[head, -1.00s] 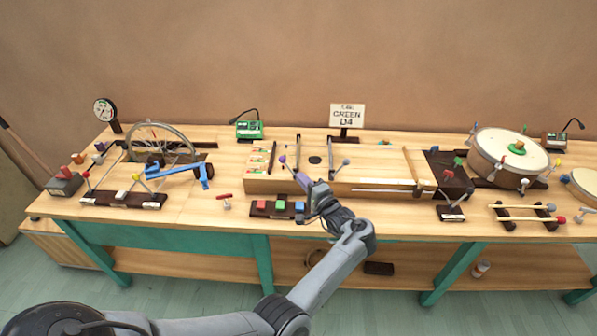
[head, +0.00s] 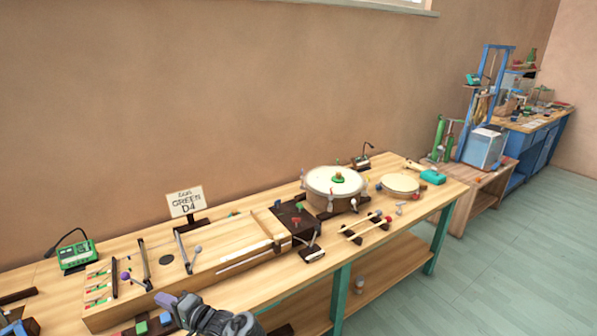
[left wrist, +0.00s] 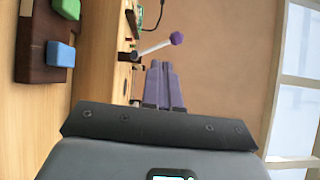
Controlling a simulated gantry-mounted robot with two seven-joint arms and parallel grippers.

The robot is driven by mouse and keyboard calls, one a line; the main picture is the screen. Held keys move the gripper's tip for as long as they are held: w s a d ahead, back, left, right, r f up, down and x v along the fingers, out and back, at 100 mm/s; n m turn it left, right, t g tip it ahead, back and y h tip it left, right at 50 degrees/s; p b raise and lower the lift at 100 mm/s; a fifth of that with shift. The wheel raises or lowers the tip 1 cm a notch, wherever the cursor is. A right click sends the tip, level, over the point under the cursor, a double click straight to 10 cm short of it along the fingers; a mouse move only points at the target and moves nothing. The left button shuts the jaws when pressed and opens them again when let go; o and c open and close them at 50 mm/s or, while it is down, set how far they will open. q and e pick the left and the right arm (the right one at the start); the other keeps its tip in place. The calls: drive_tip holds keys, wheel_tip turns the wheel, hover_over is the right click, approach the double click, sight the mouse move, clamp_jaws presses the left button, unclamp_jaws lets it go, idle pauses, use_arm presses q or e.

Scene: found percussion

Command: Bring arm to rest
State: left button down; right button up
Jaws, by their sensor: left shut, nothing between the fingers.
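My left gripper (head: 170,301) is at the bottom of the head view, in front of the wooden zither-like box (head: 215,262). Its purple fingers are shut with nothing between them. They also show in the left wrist view (left wrist: 165,85), pointing toward the wall. A purple-tipped mallet or lever (left wrist: 160,46) is beyond the fingertips there and looks apart from them. It also shows in the head view (head: 127,277). My right gripper is in neither view.
The dark block with a green button (left wrist: 66,8) and blue button (left wrist: 61,54) lies beside the gripper. A green meter (head: 77,255) is at left. Open floor (head: 450,270) lies right.

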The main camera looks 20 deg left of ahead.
use_arm(q)
drive_tip(key=shift+m, duration=0.8)
drive_tip(key=s+f, duration=0.1)
drive_tip(key=f, duration=0.1)
drive_tip(key=s+f, duration=0.2)
drive_tip(key=s+a+f, duration=0.1)
drive_tip(key=s+f, duration=0.1)
drive_tip(key=f, duration=0.1)
drive_tip(key=shift+s, duration=0.1)
drive_tip(key=s+a+f+m+t+h, duration=0.2)
drive_tip(key=s+f+m+t, duration=0.25)
drive_tip(key=s+f, duration=0.55)
drive_tip(key=s+d+r+n+t+h, duration=0.1)
drive_tip(key=s+d+t+h, duration=0.25)
drive_tip(key=d+h, duration=1.1)
drive_tip(key=s+d+r+n+g+h, duration=0.1)
drive_tip(key=s+d+r+n+g, duration=0.15)
drive_tip(key=s+d+r, duration=0.4)
drive_tip(key=s+d+r+n+g+h, duration=0.15)
drive_tip(key=s+d+g, duration=0.25)
drive_tip(key=d, duration=0.6)
wheel_tip(320, 180, up, 36)
drive_tip(key=p, duration=3.6)
drive_tip(key=shift+f+n+y, duration=0.25)
drive_tip(key=shift+n+y, duration=0.15)
drive_tip(key=shift+n, duration=0.05)
drive_tip(key=shift+s, duration=0.1)
